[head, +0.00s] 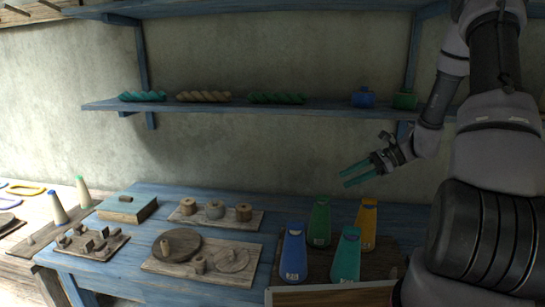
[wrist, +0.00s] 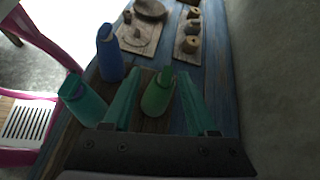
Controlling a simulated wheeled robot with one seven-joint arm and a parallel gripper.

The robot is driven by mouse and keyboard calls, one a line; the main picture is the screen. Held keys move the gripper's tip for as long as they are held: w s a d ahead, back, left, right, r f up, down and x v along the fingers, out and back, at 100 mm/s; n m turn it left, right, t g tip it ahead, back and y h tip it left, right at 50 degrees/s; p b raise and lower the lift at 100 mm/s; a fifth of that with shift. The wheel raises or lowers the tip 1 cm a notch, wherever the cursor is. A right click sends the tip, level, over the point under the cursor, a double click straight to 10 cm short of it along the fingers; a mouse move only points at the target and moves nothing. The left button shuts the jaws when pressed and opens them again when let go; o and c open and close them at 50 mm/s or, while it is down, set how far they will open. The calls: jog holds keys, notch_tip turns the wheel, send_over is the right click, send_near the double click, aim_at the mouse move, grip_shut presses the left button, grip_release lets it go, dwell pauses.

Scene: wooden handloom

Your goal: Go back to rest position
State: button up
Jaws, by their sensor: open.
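My gripper (head: 357,174) is open and empty, in the air above the right part of the blue table and below the blue shelf. Its two teal fingers point left in the head view. In the wrist view my gripper (wrist: 160,100) frames the green bottle (wrist: 159,93), which stands below and apart from it. The green bottle (head: 320,222), a blue bottle (head: 293,255), a teal bottle (head: 346,256) and a yellow bottle (head: 366,224) stand upright on a dark wooden board (head: 380,262). The yellow bottle is not visible in the wrist view.
The blue shelf (head: 230,107) on the back wall holds twisted yarn hanks (head: 204,97), a blue item (head: 362,97) and a green one (head: 404,101). Wooden boards with spools (head: 215,211) and discs (head: 176,247), and a teal-topped box (head: 127,206), occupy the table's left and middle.

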jog(key=s+r+n+t+h, duration=0.3)
jog(key=s+r+n+h, duration=0.2)
jog(key=s+r, duration=0.4)
jog(key=s+a+r+n+t+h, duration=0.1)
jog(key=s+r+n+h, duration=0.4)
jog(key=r, duration=1.2)
jog(key=s+n+t, duration=0.1)
jog(key=s+n, duration=0.2)
jog(key=s, duration=0.2)
jog(key=shift+a+r+n+t, duration=0.2)
jog(key=shift+a+n+t, duration=0.1)
jog(key=shift+t, duration=0.1)
